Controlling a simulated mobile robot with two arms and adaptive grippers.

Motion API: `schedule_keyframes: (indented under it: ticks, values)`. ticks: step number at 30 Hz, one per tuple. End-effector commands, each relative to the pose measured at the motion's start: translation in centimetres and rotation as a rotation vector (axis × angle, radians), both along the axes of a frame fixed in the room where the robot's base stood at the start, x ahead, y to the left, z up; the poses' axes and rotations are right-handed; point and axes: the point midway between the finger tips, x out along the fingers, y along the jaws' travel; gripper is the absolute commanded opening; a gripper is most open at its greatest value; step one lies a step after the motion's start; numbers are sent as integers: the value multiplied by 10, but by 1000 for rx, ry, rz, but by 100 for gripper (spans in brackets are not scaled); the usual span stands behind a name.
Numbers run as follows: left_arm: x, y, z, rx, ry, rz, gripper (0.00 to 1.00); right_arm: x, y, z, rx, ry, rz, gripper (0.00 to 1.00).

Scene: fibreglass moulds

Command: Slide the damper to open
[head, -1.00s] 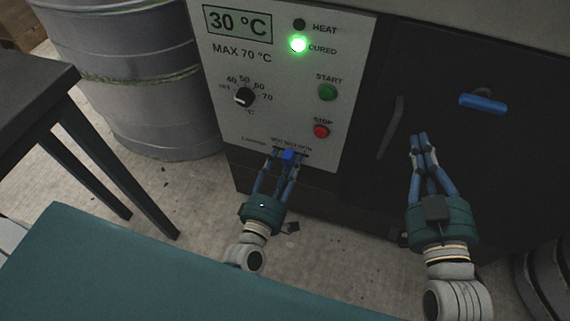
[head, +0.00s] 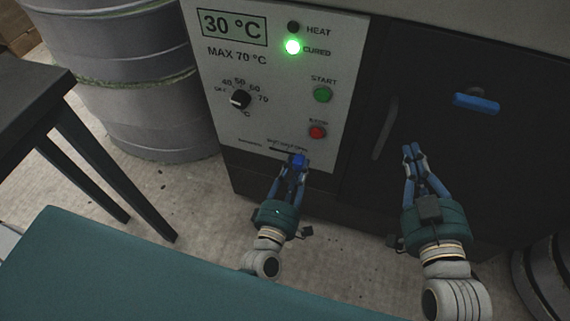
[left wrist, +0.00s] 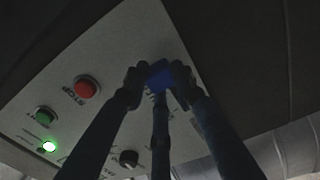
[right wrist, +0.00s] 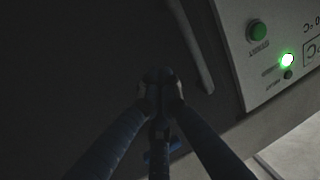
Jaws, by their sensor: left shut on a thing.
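The damper's blue knob (head: 298,160) sits at the right end of a dark slot at the bottom of the white control panel (head: 240,130). My left gripper (head: 296,168) is shut on the knob. In the left wrist view the blue knob (left wrist: 159,74) is between the fingertips, and the fingers hide part of the label beside it. My right gripper (head: 411,150) is in front of the dark oven door (head: 470,135), with its fingertips close together. In the right wrist view the fingertips (right wrist: 160,90) meet and nothing shows between them.
The panel has a dial (head: 240,99), a green START button (head: 322,94) and a red STOP button (head: 317,132). A blue handle (head: 477,102) is on the door. A teal surface (head: 150,270) lies in front, and a grey drum (head: 140,90) stands left.

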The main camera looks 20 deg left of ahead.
Motion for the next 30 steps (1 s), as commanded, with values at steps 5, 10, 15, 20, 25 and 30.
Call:
schedule_keyframes:
  ticks: [5, 10, 15, 20, 25, 30]
  values:
    - [-1, -6, 0, 3, 2, -6, 0, 0, 0, -2, -2, 8, 0, 0]
    - [-1, -7, 0, 2, 2, -8, 34, 0, 0, -1, -1, 6, 0, 0]
    - [0, -6, 0, 2, 1, -7, 45, 0, 0, -1, -1, 6, 0, 0]
    - [-1, -5, 0, 2, 1, -5, 45, 0, 0, 0, -1, 3, 0, 0]
    - [-14, -4, -1, 2, 4, -5, 45, 0, 0, 0, -1, 3, 1, 0]
    - [-48, -3, -2, 3, 6, -7, 45, 0, 0, 0, -1, 3, 1, 0]
